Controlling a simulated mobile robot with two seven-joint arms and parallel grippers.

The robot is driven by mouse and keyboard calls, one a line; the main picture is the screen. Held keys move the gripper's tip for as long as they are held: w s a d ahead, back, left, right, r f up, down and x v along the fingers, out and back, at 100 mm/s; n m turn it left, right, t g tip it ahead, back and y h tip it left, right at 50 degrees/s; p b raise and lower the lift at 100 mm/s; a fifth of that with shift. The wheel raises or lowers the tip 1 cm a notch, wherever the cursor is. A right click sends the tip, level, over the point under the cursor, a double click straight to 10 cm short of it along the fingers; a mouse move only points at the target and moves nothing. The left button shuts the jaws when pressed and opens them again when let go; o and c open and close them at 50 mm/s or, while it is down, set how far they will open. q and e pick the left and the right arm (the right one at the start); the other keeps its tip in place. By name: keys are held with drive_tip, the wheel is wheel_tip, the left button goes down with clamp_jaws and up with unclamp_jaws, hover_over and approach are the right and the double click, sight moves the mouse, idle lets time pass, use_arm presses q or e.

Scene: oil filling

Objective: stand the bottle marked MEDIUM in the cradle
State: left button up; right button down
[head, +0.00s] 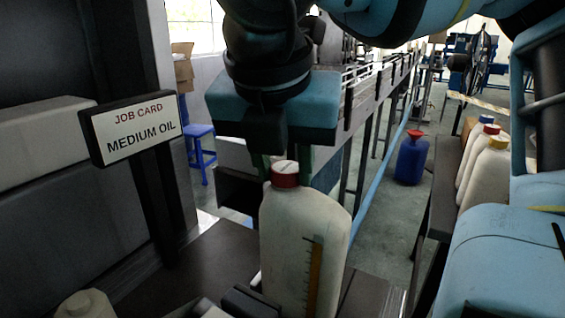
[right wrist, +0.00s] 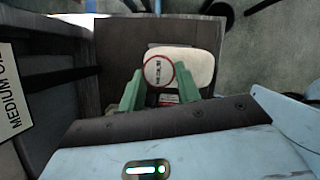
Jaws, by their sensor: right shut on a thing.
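A white bottle with a red cap (head: 305,235) stands upright on or just above a dark bench, with a level strip on its side. My right gripper (head: 284,165) comes down from above and is shut on the bottle's neck, just under the cap. In the right wrist view its green fingers (right wrist: 160,92) flank the neck, and small lettering on the red cap (right wrist: 158,71) is too small to read surely. Dark blocks (head: 250,302) sit at the bottle's foot; I cannot tell whether they are the cradle. The bottle's base is hidden. My left gripper is not seen.
A job card (head: 136,127) reading MEDIUM OIL hangs at the left. White bottles with red and yellow caps (head: 487,170) stand on a rack at the right. A blue container (head: 411,160) stands on the floor. A pale capped object (head: 85,303) shows at lower left.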

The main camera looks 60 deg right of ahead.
use_arm(q)
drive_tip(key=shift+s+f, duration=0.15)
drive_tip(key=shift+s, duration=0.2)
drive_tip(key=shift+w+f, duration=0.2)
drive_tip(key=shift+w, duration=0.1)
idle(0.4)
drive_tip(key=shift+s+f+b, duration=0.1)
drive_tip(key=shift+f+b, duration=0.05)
drive_tip(key=shift+b, duration=0.25)
use_arm(e)
drive_tip(key=shift+f, duration=0.1)
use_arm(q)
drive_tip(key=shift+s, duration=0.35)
use_arm(e)
drive_tip(key=c, duration=0.9)
unclamp_jaws()
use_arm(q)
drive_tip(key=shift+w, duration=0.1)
use_arm(e)
drive_tip(key=shift+o, duration=0.2)
drive_tip(key=shift+f, duration=0.1)
drive_tip(key=o, duration=0.5)
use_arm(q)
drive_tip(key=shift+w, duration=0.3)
